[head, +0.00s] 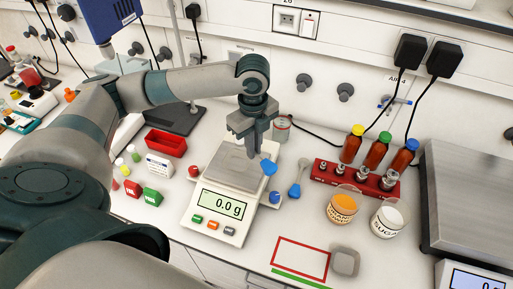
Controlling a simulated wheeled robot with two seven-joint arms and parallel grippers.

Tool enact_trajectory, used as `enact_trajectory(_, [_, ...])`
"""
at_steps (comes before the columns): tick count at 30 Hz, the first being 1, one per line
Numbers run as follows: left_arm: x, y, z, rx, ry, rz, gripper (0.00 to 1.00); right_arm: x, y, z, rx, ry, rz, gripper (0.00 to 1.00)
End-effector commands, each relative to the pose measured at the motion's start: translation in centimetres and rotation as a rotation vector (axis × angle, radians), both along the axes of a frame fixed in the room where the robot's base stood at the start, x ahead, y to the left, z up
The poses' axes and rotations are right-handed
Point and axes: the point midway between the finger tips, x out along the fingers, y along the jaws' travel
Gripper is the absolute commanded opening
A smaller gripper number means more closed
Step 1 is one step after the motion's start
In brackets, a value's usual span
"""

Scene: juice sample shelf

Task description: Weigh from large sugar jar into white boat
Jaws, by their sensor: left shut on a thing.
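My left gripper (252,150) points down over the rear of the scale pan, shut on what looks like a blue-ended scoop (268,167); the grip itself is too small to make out. A jar of white powder labelled SUGAR (390,218) stands at the right, apart from the gripper. A small pale grey square dish (345,262) lies near the front edge; I cannot tell if it is the white boat. The white scale (222,207) reads 0.0 g, and I see no boat on its visible grey pan (235,170). My right gripper is not in view.
An ORANGE POWDER jar (342,207) stands beside the sugar. A red outlined rectangle (300,258) is bare. A large steel-topped scale (470,200) fills the right.

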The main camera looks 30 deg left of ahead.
Motion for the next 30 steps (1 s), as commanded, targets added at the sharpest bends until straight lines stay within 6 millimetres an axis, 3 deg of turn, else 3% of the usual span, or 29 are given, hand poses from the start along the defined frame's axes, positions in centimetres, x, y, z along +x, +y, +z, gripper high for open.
enact_trajectory(17, [0.0,0.1,-0.3,-0.006,-0.019,0.0,0.0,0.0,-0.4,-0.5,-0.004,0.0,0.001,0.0])
enact_trajectory(30, [-0.3,0.1,-1.6,-0.037,-0.124,-0.001,0.0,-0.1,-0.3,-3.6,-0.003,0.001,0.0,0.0])
